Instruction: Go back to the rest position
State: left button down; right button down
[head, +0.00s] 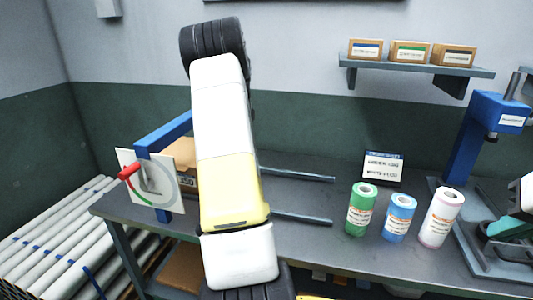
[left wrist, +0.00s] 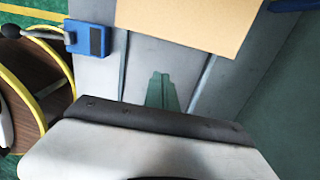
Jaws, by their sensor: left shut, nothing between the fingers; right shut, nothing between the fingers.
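My left arm (head: 225,140) rises large through the middle of the head view, and its gripper does not show there. In the left wrist view my left gripper (left wrist: 162,92) shows as teal fingers, shut and empty, above the grey table between two rails.
Green (head: 361,210), blue (head: 399,218) and pale pink (head: 440,218) rolls stand on the table (head: 330,240) near a small sign (head: 383,168). A red-handled dial panel (head: 150,182) and cardboard box (head: 182,152) are left. The box also shows in the wrist view (left wrist: 190,25).

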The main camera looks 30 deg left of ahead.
pick_arm(q)
jog(key=s+d+r+n+t, duration=0.25)
jog(key=d+r, duration=0.45)
jog(key=d, duration=0.5)
jog(key=s+d+r+n+t, duration=0.1)
jog(key=s+d+r+n, duration=0.3)
jog(key=d+r, duration=0.5)
jog(key=s+d+f+n+t+h, duration=0.1)
jog(key=s+d+n, duration=0.3)
jog(key=s+d, duration=0.4)
jog(key=s+d+f+n+t+h, duration=0.1)
jog(key=s+d+f+n, duration=0.2)
jog(key=s+d, duration=0.5)
jog(key=shift+d+f+n+t, duration=0.3)
jog(key=shift+f+n+t, duration=0.05)
jog(key=shift+f, duration=0.1)
jog(key=shift+s+a, duration=0.1)
